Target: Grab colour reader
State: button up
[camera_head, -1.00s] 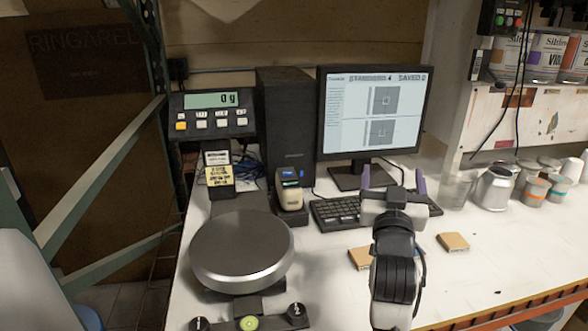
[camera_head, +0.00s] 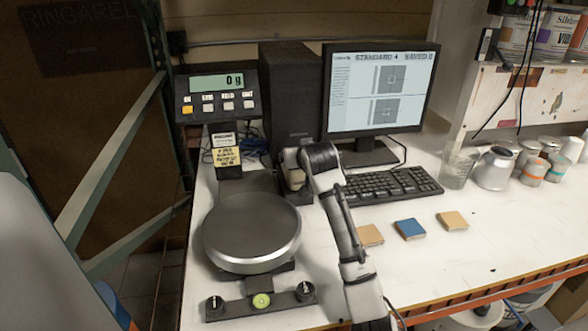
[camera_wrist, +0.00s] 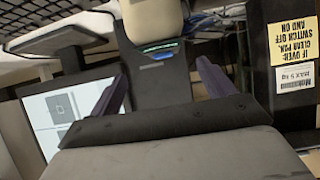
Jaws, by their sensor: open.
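The colour reader, a pale beige handheld device (camera_wrist: 152,18) with a blue-lit display, is at the top middle of the wrist view, against a dark block. The reader's display end lies beyond and between the fingertips. I cannot tell whether either finger touches it.
A scale with a round metal pan (camera_head: 252,232) stands left of my arm. The computer tower (camera_head: 290,95), monitor (camera_head: 376,88) and keyboard (camera_head: 388,194) are close by. Blue (camera_head: 409,229) and tan cards lie to the right, with several cups and cans further right.

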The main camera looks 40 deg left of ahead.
jog(key=shift+s+x, duration=0.25)
jog(key=shift+x, duration=3.25)
jog(key=shift+a+f, duration=0.1)
jog(key=shift+f, duration=0.1)
jog(key=c, duration=1.5)
jog(key=shift+r, duration=0.1)
jog(key=shift+c, duration=0.2)
jog(key=shift+r, duration=0.1)
